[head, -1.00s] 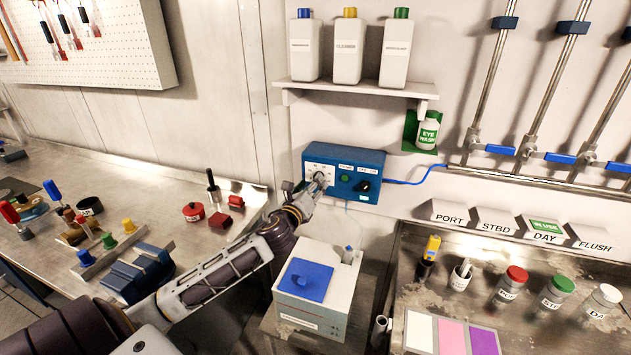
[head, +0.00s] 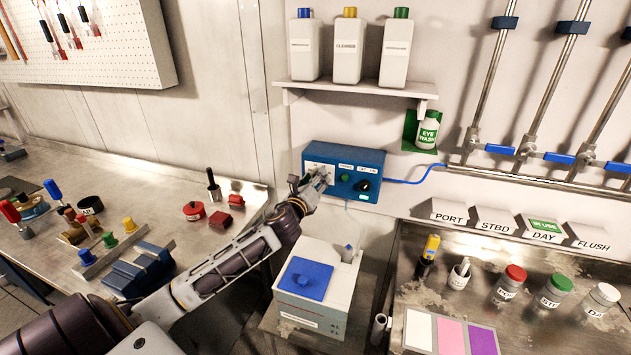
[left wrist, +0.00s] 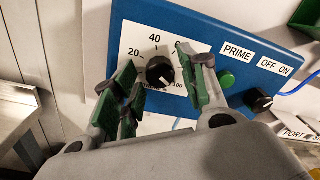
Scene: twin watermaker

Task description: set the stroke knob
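The stroke knob is a round black knob (left wrist: 160,72) with a white pointer mark, on a white dial plate (left wrist: 138,40) of the blue control box (head: 365,163). The mark points to the lower right, towards the 100 label. The labels 20 and 40 also show; part of the scale is behind a finger. My left gripper (left wrist: 161,86) is open, with its green-padded fingers on either side of the knob and visible gaps beside it. In the head view my left gripper (head: 322,179) covers the knob. My right gripper is not in view.
A green button (left wrist: 225,78) and a smaller black OFF/ON switch (left wrist: 258,99) sit right of the knob. A shelf with bottles (head: 355,88) is above the box.

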